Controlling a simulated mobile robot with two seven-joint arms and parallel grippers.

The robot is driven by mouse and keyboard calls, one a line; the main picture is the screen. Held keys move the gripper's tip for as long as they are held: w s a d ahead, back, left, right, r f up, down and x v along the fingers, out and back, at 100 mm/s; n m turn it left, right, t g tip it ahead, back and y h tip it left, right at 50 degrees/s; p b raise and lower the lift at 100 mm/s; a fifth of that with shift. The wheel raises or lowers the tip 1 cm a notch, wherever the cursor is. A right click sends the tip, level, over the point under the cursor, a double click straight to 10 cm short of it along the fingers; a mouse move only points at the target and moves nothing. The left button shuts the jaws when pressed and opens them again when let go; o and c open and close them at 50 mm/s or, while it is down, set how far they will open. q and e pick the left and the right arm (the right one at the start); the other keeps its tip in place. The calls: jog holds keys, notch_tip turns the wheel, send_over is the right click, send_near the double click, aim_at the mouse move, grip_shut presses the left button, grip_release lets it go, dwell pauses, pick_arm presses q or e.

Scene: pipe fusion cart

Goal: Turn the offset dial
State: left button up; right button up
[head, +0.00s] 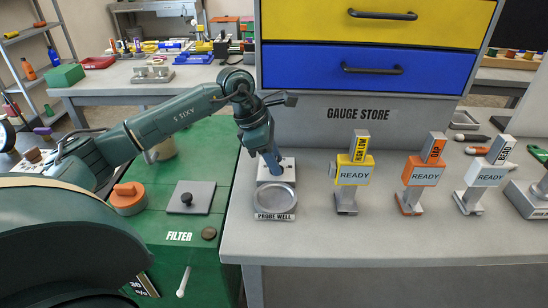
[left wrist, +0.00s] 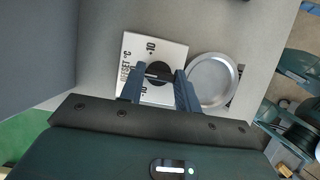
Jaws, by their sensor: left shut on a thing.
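The offset dial is a black knob (left wrist: 158,73) on a white square plate (left wrist: 132,47) marked "OFFSET °C" with "+10" at one end of its scale. My left gripper (head: 273,165) reaches down onto the plate from the left. In the left wrist view its two blue fingers (left wrist: 157,88) stand on either side of the knob and are shut on it. My right gripper is in neither view.
The gauge store (head: 372,110) with yellow and blue drawers stands close behind. The front of the grey table is clear.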

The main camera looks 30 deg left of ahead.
pick_arm(q)
jog(key=shift+c, duration=0.7)
jog(key=shift+m, duration=0.4)
jog(key=shift+w+m+g+b, duration=0.1)
jog(key=shift+m+g+b, duration=0.35)
jog(key=shift+m, duration=0.45)
jog(key=m+g, duration=0.1)
jog(key=m, duration=0.1)
jog(key=shift+m+h, duration=0.3)
jog(key=shift+m, duration=0.3)
jog(key=shift+m+g, duration=0.25)
jog(key=shift+m, duration=0.05)
